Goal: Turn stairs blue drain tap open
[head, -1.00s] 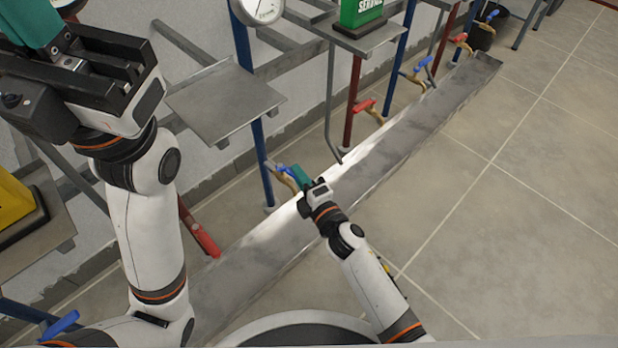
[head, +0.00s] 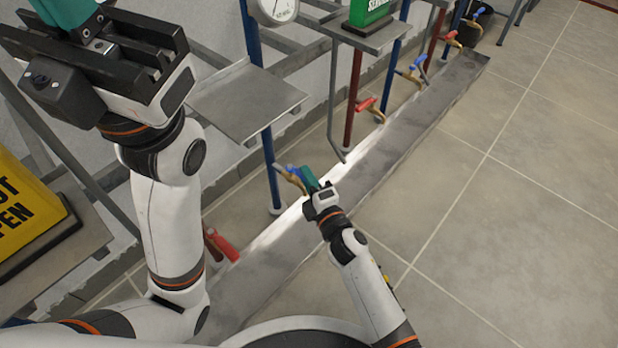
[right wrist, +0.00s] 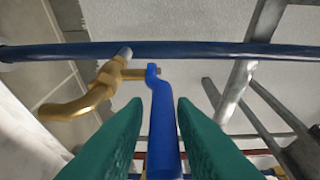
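The blue drain tap (head: 291,173) is on a blue vertical pipe, low above the metal trough. In the right wrist view its brass spout (right wrist: 95,95) points left and its blue lever (right wrist: 163,125) runs down the picture. My right gripper (head: 311,180) is at this tap. In the right wrist view its green fingers (right wrist: 161,108) stand on both sides of the lever, with narrow gaps showing. My left gripper (head: 66,12) is raised at the upper left, away from the tap; its fingertips are cut off by the frame.
The metal trough (head: 390,150) runs along the wall under several red and blue taps. A red-handled tap (head: 222,244) is nearer to me. A bare grey shelf (head: 245,102) juts out above the tap. A yellow sign (head: 25,215) stands at left. The tiled floor at right is clear.

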